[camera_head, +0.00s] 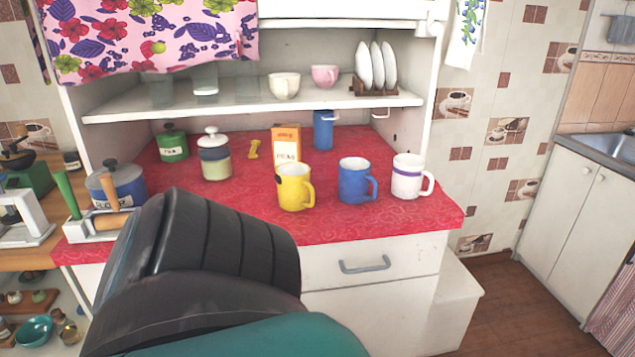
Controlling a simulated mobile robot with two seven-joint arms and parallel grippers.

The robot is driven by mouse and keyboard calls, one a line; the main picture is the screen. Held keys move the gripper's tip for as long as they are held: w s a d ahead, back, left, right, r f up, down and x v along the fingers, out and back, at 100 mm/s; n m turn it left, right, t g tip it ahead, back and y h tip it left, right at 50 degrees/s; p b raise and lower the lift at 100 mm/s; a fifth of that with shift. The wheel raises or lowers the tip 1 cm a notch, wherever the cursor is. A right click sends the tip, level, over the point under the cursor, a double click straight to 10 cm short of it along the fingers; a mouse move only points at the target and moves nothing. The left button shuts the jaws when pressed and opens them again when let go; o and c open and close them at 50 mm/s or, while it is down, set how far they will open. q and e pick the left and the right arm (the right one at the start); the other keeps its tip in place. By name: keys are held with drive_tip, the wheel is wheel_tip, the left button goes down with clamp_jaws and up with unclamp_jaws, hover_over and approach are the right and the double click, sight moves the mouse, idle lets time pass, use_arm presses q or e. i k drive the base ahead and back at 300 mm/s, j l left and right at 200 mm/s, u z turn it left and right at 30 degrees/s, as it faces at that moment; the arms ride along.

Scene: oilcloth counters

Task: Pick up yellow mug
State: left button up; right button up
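The yellow mug (294,188) stands upright on the red oilcloth counter (250,220), near its front edge. Its handle points right and a dark mark shows on its left side. One of my arms, dark and ribbed with a teal part, fills the lower left and middle foreground, in front of the counter and short of the yellow mug. Neither of my grippers shows its fingers in this view. Nothing is seen holding the yellow mug.
A white mug (408,176) with a purple band stands right of the blue mug. Behind are an orange-white box (286,146), a tall blue cup (323,130), and a lidded jar (214,158). A shelf (240,97) overhangs the counter's back. Free counter lies left of the yellow mug.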

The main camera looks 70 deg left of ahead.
sight(296, 192)
drive_tip(key=u, duration=2.05)
